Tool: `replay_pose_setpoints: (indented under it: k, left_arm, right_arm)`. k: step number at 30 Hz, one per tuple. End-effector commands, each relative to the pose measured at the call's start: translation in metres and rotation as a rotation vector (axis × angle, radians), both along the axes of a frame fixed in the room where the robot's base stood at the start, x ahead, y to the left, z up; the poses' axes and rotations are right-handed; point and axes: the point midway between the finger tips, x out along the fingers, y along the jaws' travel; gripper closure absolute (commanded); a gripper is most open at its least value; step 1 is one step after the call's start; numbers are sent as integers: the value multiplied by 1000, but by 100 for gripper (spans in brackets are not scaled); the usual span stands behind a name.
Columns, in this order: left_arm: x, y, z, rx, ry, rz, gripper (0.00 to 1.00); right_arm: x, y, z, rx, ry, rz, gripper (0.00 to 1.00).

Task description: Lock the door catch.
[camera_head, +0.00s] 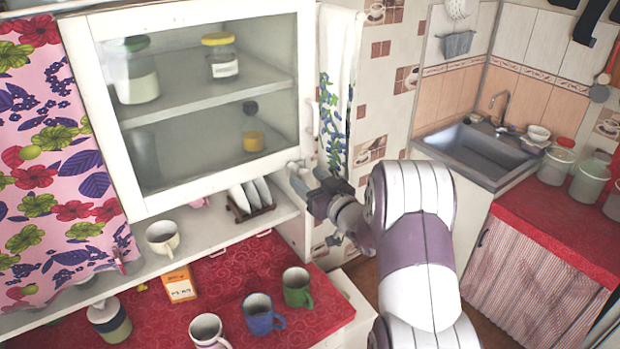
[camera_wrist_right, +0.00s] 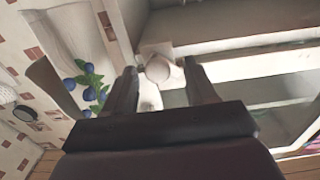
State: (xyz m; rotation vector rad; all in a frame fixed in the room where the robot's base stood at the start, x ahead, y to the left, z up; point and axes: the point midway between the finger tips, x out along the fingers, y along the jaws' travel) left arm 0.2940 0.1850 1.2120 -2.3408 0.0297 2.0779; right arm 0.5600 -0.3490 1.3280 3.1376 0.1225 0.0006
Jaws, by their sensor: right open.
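The white cabinet door (camera_head: 207,197) with a glass pane appears closed, with a pale handle (camera_head: 312,118) on its right side. A small pale round knob, which looks like the door catch (camera_wrist_right: 158,69), shows in the right wrist view at the cabinet's lower edge. My right gripper (camera_head: 306,172) is at the door's lower right corner. In the right wrist view its open fingers (camera_wrist_right: 162,75) stand on either side of the knob; I cannot tell whether they touch it. In the head view the gripper largely hides the catch. My left gripper is not in view.
Below the door, a shelf holds a plate rack (camera_head: 250,208) and a cream cup (camera_head: 162,237). Several mugs, including a green mug (camera_head: 296,290), stand on the red counter (camera_head: 235,262). A sink (camera_head: 470,150) is at the right. A floral curtain (camera_head: 55,160) hangs at left.

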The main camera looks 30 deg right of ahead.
Motion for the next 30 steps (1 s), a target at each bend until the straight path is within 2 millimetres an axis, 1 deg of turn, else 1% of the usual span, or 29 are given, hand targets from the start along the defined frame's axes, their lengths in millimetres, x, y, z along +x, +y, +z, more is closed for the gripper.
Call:
replay_pose_setpoints:
  k: [2,3,5,6,7,30]
  left_arm:
    - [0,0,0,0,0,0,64]
    - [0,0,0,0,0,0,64]
    - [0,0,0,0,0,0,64]
    - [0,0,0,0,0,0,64]
    - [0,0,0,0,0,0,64]
    - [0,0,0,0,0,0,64]
  right_arm:
    - [0,0,0,0,0,0,44]
    - [0,0,0,0,0,0,57]
    - [0,0,0,0,0,0,77]
    - [0,0,0,0,-1,-1,90]
    - [0,-1,0,0,0,-1,99]
    - [0,-1,3,26,-5,-1,99]
